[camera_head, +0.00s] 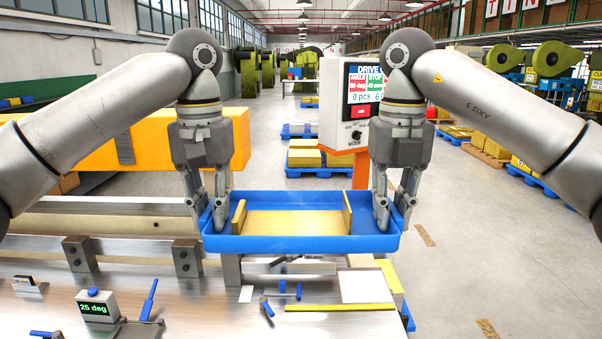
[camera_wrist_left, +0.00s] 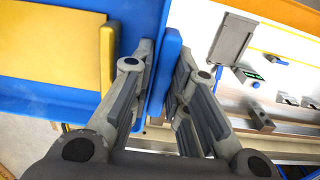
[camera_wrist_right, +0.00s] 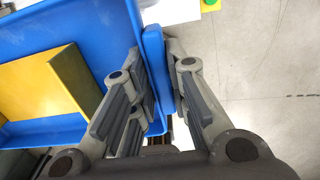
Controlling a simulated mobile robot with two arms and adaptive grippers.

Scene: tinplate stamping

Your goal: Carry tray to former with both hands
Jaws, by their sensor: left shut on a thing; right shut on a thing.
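A blue tray (camera_head: 300,243) is held level between my two grippers above the near right part of the bench. A yellow bent sheet part (camera_head: 292,222) with upright ends lies in it. My left gripper (camera_head: 208,222) is shut on the tray's left wall, which shows between the fingers in the left wrist view (camera_wrist_left: 165,75). My right gripper (camera_head: 392,220) is shut on the tray's right wall, seen between the fingers in the right wrist view (camera_wrist_right: 154,70). The former appears to be the machine with the orange beam (camera_head: 150,140) and the control panel (camera_head: 362,105).
The steel bench (camera_head: 210,310) carries a 25 deg display (camera_head: 96,305), blue-handled tools (camera_head: 149,300), a white sheet (camera_head: 365,286) and a yellow strip (camera_head: 340,307). Blue pallets with yellow stacks (camera_head: 306,160) stand behind on the floor. Open floor (camera_head: 480,230) lies to the right.

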